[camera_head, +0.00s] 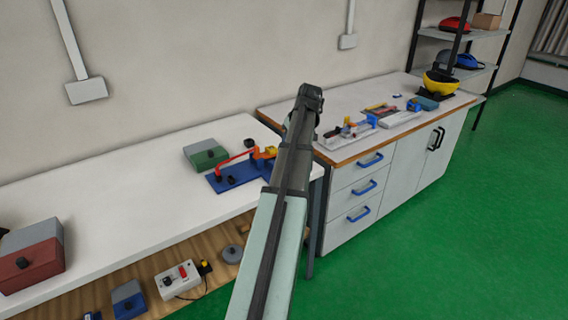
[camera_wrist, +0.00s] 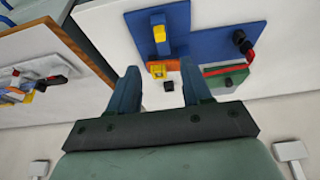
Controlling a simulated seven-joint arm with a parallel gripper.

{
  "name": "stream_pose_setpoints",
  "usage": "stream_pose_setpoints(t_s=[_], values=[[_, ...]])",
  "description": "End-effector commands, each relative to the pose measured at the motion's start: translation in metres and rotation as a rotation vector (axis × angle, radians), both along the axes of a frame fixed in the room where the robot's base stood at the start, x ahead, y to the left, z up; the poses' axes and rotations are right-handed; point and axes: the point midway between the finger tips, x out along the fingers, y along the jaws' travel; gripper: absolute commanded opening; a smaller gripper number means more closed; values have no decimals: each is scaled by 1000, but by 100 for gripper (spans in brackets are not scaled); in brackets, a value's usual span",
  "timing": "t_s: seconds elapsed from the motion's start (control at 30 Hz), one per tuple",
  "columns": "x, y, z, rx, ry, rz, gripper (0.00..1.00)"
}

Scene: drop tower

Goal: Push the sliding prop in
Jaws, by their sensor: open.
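The blue-based device (camera_head: 233,176) stands on the white bench, with a red bar (camera_head: 236,163) and orange and yellow parts (camera_head: 264,153). In the wrist view its blue plate (camera_wrist: 205,32) carries a yellow-tipped blue post (camera_wrist: 159,33), an orange piece (camera_wrist: 170,65) with a yellow block (camera_wrist: 157,71), and a black knob (camera_wrist: 169,85) near them. Which part is the sliding prop I cannot tell for certain. My gripper (camera_wrist: 160,68) is open, its blue fingers on either side of the orange and yellow parts in the picture; contact is not clear. In the head view my arm hides the gripper.
A green and grey box (camera_head: 206,154) stands behind the device. A red and grey box (camera_head: 32,257) is at the bench's left end. A second bench (camera_head: 345,98) on the right holds several small items. The white bench top between the boxes is clear.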

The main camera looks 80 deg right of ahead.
Motion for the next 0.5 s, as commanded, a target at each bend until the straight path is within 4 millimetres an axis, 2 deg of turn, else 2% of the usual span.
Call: stream_pose_setpoints(t_s=[0.17, 0.5], values=[[5, -5, -16, 2, 0, 2, 49], [20, -20, -66, 1, 0, 0, 49]])
